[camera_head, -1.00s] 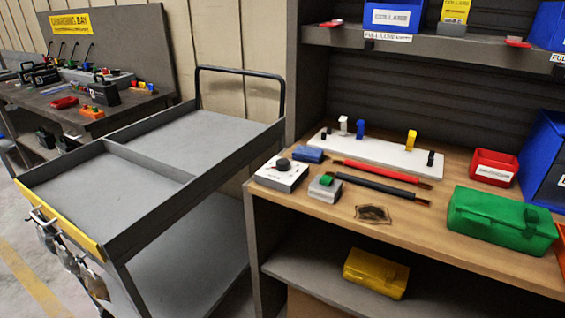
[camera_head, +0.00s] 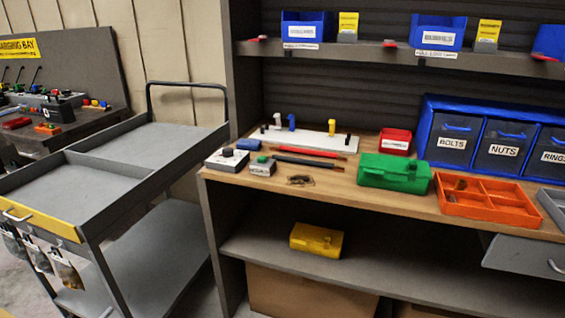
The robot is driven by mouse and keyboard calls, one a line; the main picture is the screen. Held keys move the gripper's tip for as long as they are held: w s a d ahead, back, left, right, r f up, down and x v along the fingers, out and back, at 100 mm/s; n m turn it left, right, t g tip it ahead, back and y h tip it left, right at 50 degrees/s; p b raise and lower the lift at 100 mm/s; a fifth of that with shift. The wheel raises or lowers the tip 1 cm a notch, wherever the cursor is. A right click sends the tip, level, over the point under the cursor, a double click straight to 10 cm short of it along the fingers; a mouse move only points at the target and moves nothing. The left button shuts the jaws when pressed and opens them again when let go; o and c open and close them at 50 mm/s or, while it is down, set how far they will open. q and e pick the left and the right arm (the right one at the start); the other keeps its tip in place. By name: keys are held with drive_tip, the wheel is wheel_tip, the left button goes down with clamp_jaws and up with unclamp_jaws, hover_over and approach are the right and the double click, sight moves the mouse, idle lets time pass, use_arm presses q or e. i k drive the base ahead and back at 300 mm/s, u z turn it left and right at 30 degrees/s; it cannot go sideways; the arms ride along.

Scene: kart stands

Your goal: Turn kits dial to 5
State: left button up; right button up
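A white box with a round black dial knob (camera_head: 228,152) on top sits at the left end of the wooden workbench. Its printed markings are too small to read, so I cannot tell the dial's setting or confirm it is the kits dial. A second small grey-white box with a green button (camera_head: 262,160) sits just right of it. Neither of my grippers is in view.
A grey cart (camera_head: 128,170) stands left of the wooden bench (camera_head: 345,186). A green case (camera_head: 394,172), an orange divided tray (camera_head: 485,223) and blue bins (camera_head: 428,134) stand to the right. Red and black rods lie mid-bench. A yellow case (camera_head: 317,240) sits on the lower shelf.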

sight(227, 152)
drive_tip(key=z, duration=0.35)
drive_tip(key=k, duration=0.3)
drive_tip(key=u, duration=1.1)
drive_tip(key=i, duration=0.9)
drive_tip(key=u, duration=0.1)
